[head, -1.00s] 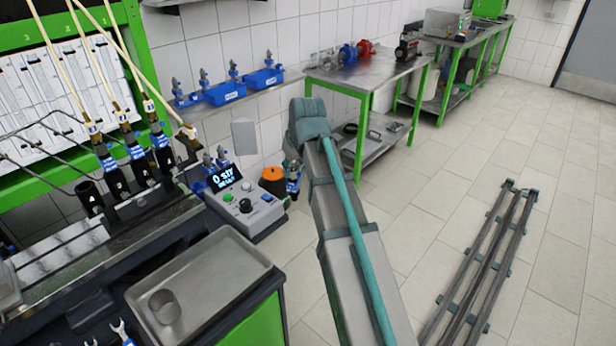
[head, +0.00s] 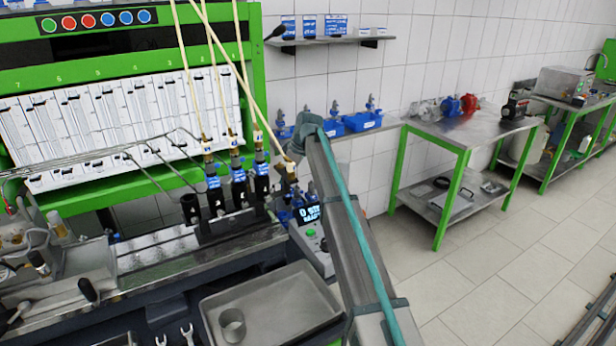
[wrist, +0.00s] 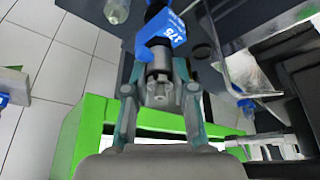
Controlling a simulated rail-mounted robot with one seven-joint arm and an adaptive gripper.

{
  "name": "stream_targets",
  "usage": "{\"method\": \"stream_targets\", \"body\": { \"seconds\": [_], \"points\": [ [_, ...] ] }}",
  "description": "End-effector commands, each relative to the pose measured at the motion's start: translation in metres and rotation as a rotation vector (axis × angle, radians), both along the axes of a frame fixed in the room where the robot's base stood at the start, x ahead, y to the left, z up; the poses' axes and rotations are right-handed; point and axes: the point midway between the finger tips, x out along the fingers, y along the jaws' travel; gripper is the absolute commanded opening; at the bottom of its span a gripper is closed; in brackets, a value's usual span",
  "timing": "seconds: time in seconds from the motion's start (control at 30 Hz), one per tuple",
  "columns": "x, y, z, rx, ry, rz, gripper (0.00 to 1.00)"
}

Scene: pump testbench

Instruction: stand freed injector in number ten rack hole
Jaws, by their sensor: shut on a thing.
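In the wrist view my gripper (wrist: 160,80) is shut on an injector (wrist: 160,62), a metal body with a blue tag (wrist: 168,30) and a dark upper part. The injector lies between the two fingers and its far end runs out at the top edge. Several black injector holders (head: 215,203) stand in a row on the bench, some with blue-tagged injectors and pale lines. A rack hole marked ten cannot be made out.
A steel tray (head: 275,312) with a metal cup (head: 232,325) sits at the bench front. A control box (head: 312,240) stands beside my arm, partly covered. Blue bins (head: 362,121) and small injectors line the wall ledge. A green-framed table (head: 470,140) stands right; the floor between is clear.

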Motion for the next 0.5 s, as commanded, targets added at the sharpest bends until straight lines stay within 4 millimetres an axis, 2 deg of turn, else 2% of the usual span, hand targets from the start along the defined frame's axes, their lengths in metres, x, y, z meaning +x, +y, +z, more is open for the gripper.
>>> {"method": "stream_targets", "body": {
  "seconds": [0.03, 0.2, 0.5],
  "points": [
    [0.005, 0.008, -0.004, 0.002, 0.002, 0.017, 0.00],
    [0.009, 0.019, -0.012, 0.004, 0.005, 0.048, 0.00],
    [0.008, 0.020, -0.026, 0.004, 0.006, 0.050, 0.00]
  ]
}}
